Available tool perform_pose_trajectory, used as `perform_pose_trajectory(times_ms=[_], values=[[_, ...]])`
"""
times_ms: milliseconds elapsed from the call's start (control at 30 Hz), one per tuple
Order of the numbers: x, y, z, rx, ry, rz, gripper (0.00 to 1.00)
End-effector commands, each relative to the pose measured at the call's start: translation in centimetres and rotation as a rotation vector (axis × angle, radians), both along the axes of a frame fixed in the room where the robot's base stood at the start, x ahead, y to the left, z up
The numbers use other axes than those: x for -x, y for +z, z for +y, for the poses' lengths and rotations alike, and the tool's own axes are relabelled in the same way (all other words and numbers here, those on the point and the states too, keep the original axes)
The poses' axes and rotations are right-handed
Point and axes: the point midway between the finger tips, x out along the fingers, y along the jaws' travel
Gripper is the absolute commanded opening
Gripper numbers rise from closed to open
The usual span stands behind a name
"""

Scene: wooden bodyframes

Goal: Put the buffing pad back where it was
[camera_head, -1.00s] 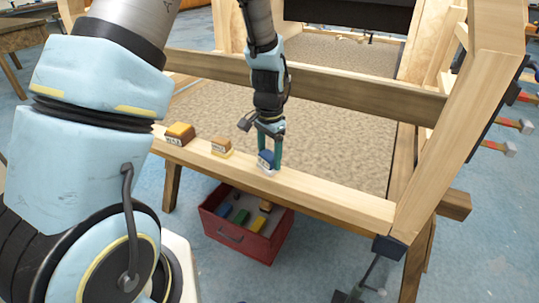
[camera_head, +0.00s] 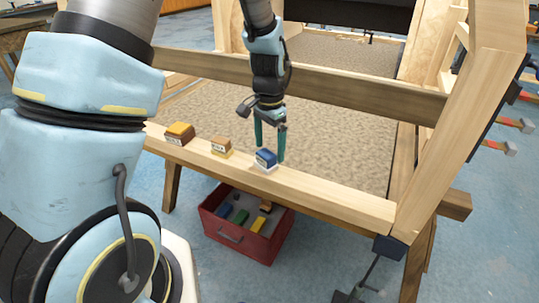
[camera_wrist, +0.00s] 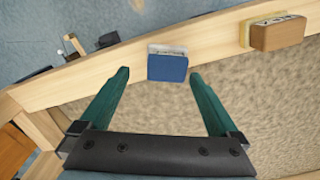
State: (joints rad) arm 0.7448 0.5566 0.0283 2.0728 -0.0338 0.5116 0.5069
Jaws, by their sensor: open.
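A blue buffing pad (camera_head: 266,159) with a pale underside stands on the front wooden beam (camera_head: 330,197). It is the rightmost of three blocks on that beam in the head view. My gripper (camera_head: 270,154) is open and empty, just behind and above the blue pad. In the wrist view the blue pad (camera_wrist: 167,65) lies ahead of the spread green fingers (camera_wrist: 158,75), apart from both. Which block the task means, the frames do not tell.
A red open drawer (camera_head: 240,240) with several coloured blocks stands below the beam. A dark wooden rail (camera_head: 350,92) crosses behind my gripper. An upright wooden post (camera_head: 455,130) stands at the right. The beam right of the blue pad is clear.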

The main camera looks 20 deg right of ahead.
Motion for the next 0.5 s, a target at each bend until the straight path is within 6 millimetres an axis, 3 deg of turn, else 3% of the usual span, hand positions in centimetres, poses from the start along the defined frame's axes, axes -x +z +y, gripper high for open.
perform_pose_trajectory(times_ms=[300, 500], values=[[-0.1, 6.5, -0.1, 0.003, -0.001, -0.003, 0.97], [0.0, 8.3, 0.0, 0.001, -0.001, 0.0, 0.97]])
